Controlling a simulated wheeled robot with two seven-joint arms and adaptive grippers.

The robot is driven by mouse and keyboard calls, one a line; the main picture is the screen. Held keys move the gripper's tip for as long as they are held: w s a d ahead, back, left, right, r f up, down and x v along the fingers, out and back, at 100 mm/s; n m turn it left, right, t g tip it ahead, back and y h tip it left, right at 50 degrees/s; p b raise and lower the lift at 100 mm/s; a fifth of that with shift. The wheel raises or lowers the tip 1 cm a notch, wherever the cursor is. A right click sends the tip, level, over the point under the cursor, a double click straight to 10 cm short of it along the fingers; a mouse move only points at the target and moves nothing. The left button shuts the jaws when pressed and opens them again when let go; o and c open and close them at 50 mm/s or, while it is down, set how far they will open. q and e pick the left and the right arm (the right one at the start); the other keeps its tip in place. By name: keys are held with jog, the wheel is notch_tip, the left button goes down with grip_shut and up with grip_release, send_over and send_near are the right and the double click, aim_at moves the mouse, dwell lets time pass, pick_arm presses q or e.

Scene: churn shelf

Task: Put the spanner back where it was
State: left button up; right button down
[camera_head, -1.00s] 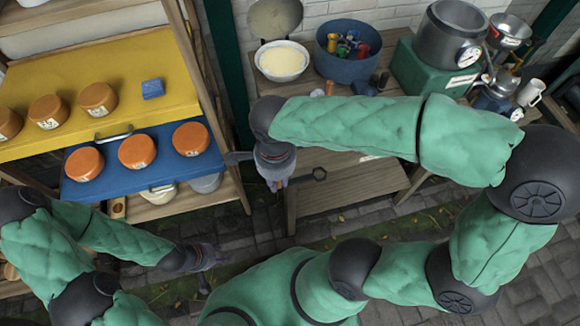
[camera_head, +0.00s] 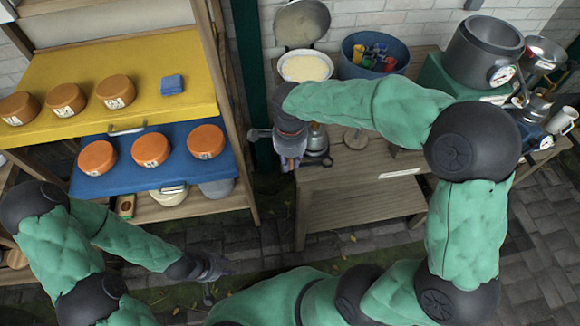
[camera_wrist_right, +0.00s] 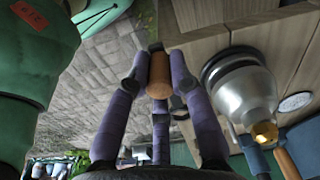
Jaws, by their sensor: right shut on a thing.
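My right gripper (camera_head: 290,163) hangs at the left end of the wooden bench, its fingers pointing down. In the right wrist view its purple fingers (camera_wrist_right: 159,78) are shut on a brown-orange cylinder (camera_wrist_right: 160,105), which looks like a handle. In the head view a dark ring end (camera_head: 327,162) shows just right of the fingers; it looks like the spanner's, but the rest is hidden and I cannot tell whether it touches the bench. My left gripper (camera_head: 215,268) is low in front of the shelf, away from the spanner; its fingers are too small to read.
The wooden bench (camera_head: 365,180) carries a blue tub (camera_head: 375,70), a bowl (camera_head: 305,67) and a large pot (camera_head: 480,50). A metal vessel (camera_wrist_right: 240,90) is close to my right fingers. The shelf's blue tray (camera_head: 130,175) holds orange cheeses. The bench front is partly clear.

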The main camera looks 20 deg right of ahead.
jog(key=shift+w+d+f, duration=0.1)
jog(key=shift+w+f, duration=0.1)
jog(key=shift+f, duration=0.1)
jog(key=shift+w+f+b, duration=0.2)
jog(key=shift+f+b, duration=0.45)
jog(key=shift+f, duration=1)
jog(key=shift+f, duration=0.2)
jog(key=c, duration=1.1)
grip_release()
jog(key=shift+r, duration=0.6)
notch_tip(320, 180, up, 11)
jog(key=p, duration=0.4)
jog(key=shift+s+r, duration=0.1)
